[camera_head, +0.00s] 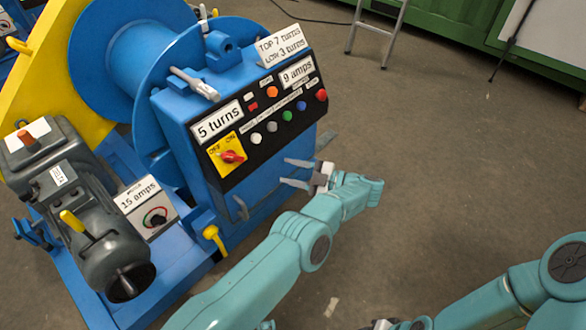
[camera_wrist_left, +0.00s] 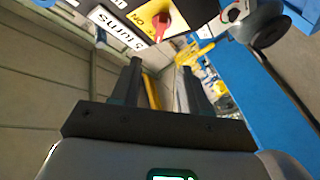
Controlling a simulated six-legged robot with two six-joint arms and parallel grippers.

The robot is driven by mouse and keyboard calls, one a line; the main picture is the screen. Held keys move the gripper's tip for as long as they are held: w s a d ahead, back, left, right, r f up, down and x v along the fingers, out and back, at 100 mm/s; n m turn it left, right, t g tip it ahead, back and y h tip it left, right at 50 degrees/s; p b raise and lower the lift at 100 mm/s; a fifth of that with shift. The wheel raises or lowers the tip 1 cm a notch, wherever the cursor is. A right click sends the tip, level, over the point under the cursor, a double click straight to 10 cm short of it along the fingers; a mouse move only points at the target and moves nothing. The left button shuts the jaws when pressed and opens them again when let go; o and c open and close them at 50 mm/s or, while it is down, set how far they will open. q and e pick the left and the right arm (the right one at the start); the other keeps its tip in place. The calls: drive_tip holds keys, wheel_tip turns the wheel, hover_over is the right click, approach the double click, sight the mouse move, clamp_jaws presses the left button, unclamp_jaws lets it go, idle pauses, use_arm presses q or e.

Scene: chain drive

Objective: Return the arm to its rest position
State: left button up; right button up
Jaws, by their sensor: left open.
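My left arm (camera_head: 265,262) comes in from the bottom of the head view and reaches up toward the blue machine (camera_head: 180,110). My left gripper (camera_head: 287,172) is open and empty, its fingers pointing left toward the right side of the machine's control box, below the button panel. In the left wrist view its two dark fingers (camera_wrist_left: 160,72) stand apart with nothing between them. A red rotary switch on a yellow OFF/ON plate (camera_head: 228,156) shows above and beyond them in that view (camera_wrist_left: 160,22). My right arm (camera_head: 500,296) is at bottom right; its gripper is not clearly visible.
The black panel (camera_head: 262,110) carries coloured buttons and number labels. A grey motor (camera_head: 75,205) and a "15 amps" dial box (camera_head: 146,208) stand at left. Bare floor (camera_head: 430,120) lies to the right, with a ladder (camera_head: 378,25) and green cabinets (camera_head: 450,22) behind.

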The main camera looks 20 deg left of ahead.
idle(0.3)
use_arm(q)
drive_tip(key=w+a+f+m+t+h+p, duration=0.2)
drive_tip(key=w+a+m+t+h+p, duration=0.25)
drive_tip(key=w+m+t, duration=0.6)
drive_tip(key=s+d+f+m+h+p, duration=0.2)
drive_tip(key=s+d+f+m+h, duration=0.3)
drive_tip(key=s+f+m+h, duration=0.35)
drive_tip(key=s+d+r+m+g+h+p, duration=0.1)
drive_tip(key=s+d+g+h, duration=0.1)
drive_tip(key=s, duration=0.8)
drive_tip(key=s+d+r+m+g+h+p, duration=0.1)
drive_tip(key=s+g+h, duration=0.3)
drive_tip(key=s, duration=0.7)
drive_tip(key=s+d+r+m+g+h, duration=0.1)
drive_tip(key=s+d+m+g+h, duration=0.2)
drive_tip(key=s, duration=0.8)
drive_tip(key=shift+r+p, duration=0.2)
drive_tip(key=shift+p, duration=0.2)
